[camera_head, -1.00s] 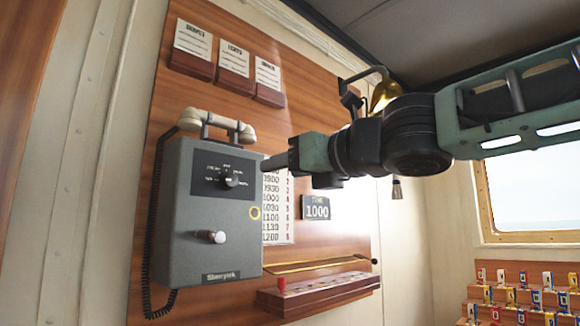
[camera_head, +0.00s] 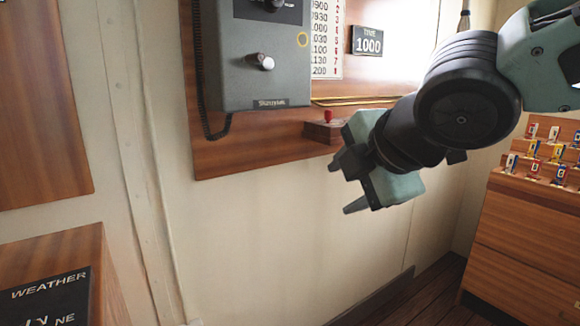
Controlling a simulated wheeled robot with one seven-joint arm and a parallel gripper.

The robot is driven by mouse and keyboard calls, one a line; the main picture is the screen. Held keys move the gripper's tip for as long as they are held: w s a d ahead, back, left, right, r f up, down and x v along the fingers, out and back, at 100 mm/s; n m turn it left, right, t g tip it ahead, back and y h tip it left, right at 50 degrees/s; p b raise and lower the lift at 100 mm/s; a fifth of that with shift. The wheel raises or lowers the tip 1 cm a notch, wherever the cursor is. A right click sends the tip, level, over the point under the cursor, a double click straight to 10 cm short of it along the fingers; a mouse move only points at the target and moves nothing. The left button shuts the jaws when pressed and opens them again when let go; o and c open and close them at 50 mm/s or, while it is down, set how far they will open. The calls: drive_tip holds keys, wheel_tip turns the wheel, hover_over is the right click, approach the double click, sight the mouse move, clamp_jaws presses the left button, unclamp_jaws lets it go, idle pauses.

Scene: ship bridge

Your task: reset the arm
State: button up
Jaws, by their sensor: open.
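My gripper (camera_head: 342,188) is at the end of my green and black arm, right of the middle of the view. Its two dark fingers are spread apart and point left and a little down. Nothing shows between them. The gripper hangs in front of the cream wall, below the grey telephone box (camera_head: 255,75), and looks apart from everything. My arm comes in from the upper right and hides part of the wooden wall board (camera_head: 255,153).
A small red peg (camera_head: 328,117) stands on a wooden ledge just above my gripper. A time plate (camera_head: 367,41) reads 1000. A wooden cabinet (camera_head: 520,245) with colored tags stands right. A weather board (camera_head: 45,298) lies lower left. The wall below the board is bare.

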drive_tip(key=s+d+f+m+g+h, duration=0.2)
drive_tip(key=s+d+f+m+g, duration=0.15)
drive_tip(key=s+f+m, duration=0.5)
drive_tip(key=s+d+f+m+g+h, duration=0.1)
drive_tip(key=s+d+f+m+g, duration=0.1)
drive_tip(key=s+f+m+g, duration=0.6)
drive_tip(key=s+r+n+t+p, duration=0.1)
drive_tip(key=s+r+t+p, duration=0.1)
drive_tip(key=r+p, duration=1.4)
drive_tip(key=shift+s+r+t+p, duration=0.15)
drive_tip(key=shift+s+t+p, duration=0.2)
drive_tip(key=shift+s+p, duration=0.45)
drive_tip(key=shift+w+d, duration=0.1)
drive_tip(key=shift+w, duration=0.1)
